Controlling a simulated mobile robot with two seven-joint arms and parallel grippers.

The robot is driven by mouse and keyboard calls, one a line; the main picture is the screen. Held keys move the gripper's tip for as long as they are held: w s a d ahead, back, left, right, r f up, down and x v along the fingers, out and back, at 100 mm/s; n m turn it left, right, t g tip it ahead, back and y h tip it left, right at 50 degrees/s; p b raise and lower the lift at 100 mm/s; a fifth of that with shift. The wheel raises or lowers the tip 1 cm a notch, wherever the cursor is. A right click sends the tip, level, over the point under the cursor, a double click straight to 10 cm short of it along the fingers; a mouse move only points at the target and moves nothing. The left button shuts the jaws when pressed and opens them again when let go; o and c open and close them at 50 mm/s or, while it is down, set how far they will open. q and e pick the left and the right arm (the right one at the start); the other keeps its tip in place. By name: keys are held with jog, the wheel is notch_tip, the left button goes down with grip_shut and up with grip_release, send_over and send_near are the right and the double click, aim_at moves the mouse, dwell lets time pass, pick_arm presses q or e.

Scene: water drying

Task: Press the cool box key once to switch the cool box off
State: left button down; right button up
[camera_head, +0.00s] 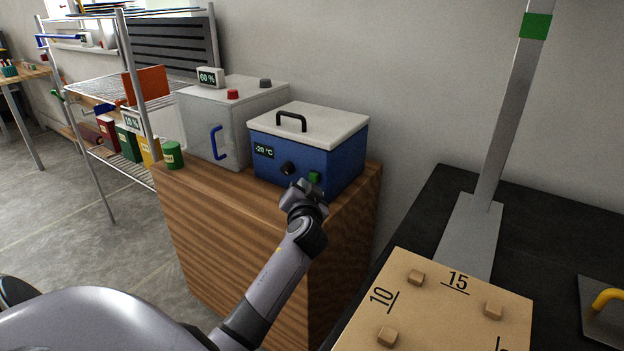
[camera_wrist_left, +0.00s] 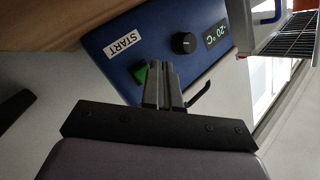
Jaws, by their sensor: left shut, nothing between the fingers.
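The cool box (camera_head: 345,152) is blue with a pale lid and a black handle, and stands on a wooden cabinet. Its front carries a display (camera_head: 263,151) reading -20 °C, a black knob (camera_head: 288,168) and a green key (camera_head: 314,178). My left gripper (camera_head: 311,187) is shut and empty, with its tips close in front of the green key. In the left wrist view, the shut fingers (camera_wrist_left: 161,70) lie beside the green key (camera_wrist_left: 141,75) and partly cover it. A START label (camera_wrist_left: 123,45) is near the key. I cannot tell whether the tips touch it. My right gripper is not in view.
A grey box (camera_head: 205,120) with a blue handle, a red button and a 60 % display stands left of the cool box. A green can (camera_head: 171,155) sits at the cabinet's left edge. A wire shelf is farther left; a dark table with a wooden board (camera_head: 440,315) is at right.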

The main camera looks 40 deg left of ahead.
pick_arm(q)
jog(key=shift+w, duration=0.1)
jog(key=shift+w, duration=0.35)
jog(key=shift+w+a+b, duration=0.1)
jog(key=shift+w+b, duration=0.35)
jog(key=shift+b, duration=0.15)
dwell(0.5)
jog(key=shift+s, duration=0.1)
jog(key=shift+s+p, duration=0.45)
jog(key=shift+s, duration=0.35)
jog(key=shift+s, duration=0.1)
jog(key=shift+s+d+r+p, duration=0.15)
jog(key=shift+s+p, duration=0.2)
jog(key=shift+s, duration=0.25)
jog(key=shift+s+d+f+p, duration=0.1)
jog(key=shift+s+p, duration=0.2)
jog(key=shift+s, duration=0.25)
jog(key=shift+s+d+p, duration=0.15)
jog(key=shift+s+p, duration=0.15)
jog(key=shift+s, duration=0.95)
